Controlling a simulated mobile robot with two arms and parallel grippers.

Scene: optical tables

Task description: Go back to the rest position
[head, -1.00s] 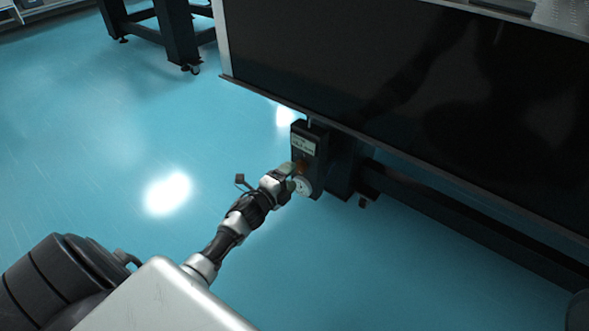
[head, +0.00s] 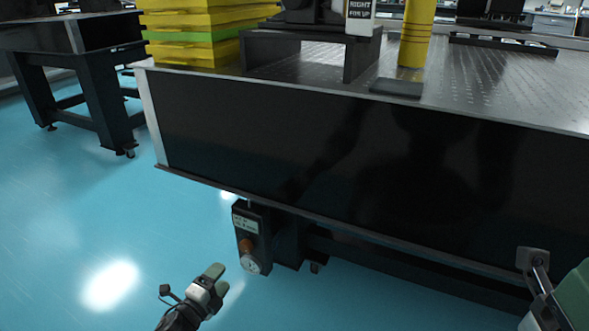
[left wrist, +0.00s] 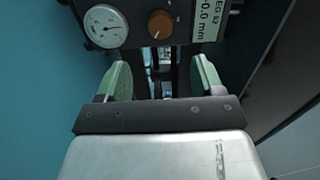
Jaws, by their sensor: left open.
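My left gripper (head: 213,276) is in the lower left of the head view, below and left of the leg control box (head: 252,235) and apart from it. In the left wrist view, its two green fingers (left wrist: 161,78) stand wide apart with nothing held between them. Beyond them show the box's round dial (left wrist: 105,26), its orange knob (left wrist: 160,24) and a label (left wrist: 208,18) with a 0.0 mm reading. My right gripper (head: 575,295) shows only partly at the lower right edge of the head view, so its jaws cannot be judged.
The black-sided optical table (head: 330,150) fills the middle and right. On its top are yellow stacked pieces (head: 200,35), a black riser (head: 310,45) and a yellow cylinder (head: 415,35). Another table (head: 85,50) stands at the back left. The blue floor (head: 60,220) at left is clear.

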